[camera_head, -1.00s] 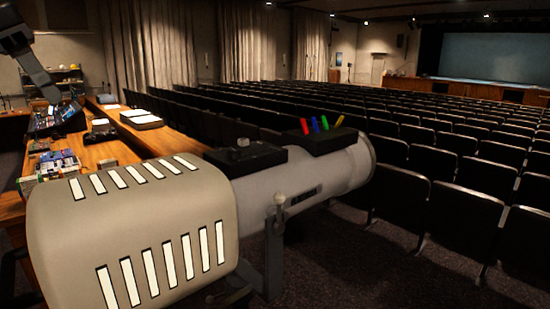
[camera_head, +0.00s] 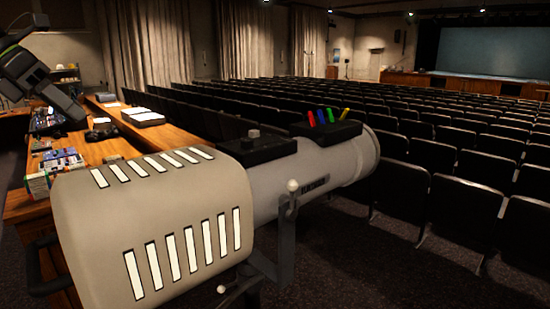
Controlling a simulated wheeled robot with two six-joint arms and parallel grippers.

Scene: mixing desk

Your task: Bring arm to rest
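My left arm (camera_head: 25,65) comes in from the upper left corner, dark grey with a green stripe near the top. Its gripper end (camera_head: 62,98) points down and right, in front of the desk's far left part. The fingers are dark and small against the dark equipment behind, so their opening is unclear. I see nothing clearly held in it. My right arm and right gripper are not in view.
A large grey-beige spotlight (camera_head: 200,195) with white slots fills the foreground. Coloured handles (camera_head: 326,116) stand on its black box. The wooden desk (camera_head: 105,150) holds a stack of small boxes (camera_head: 62,162) and a console. Seat rows (camera_head: 450,170) fill the right.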

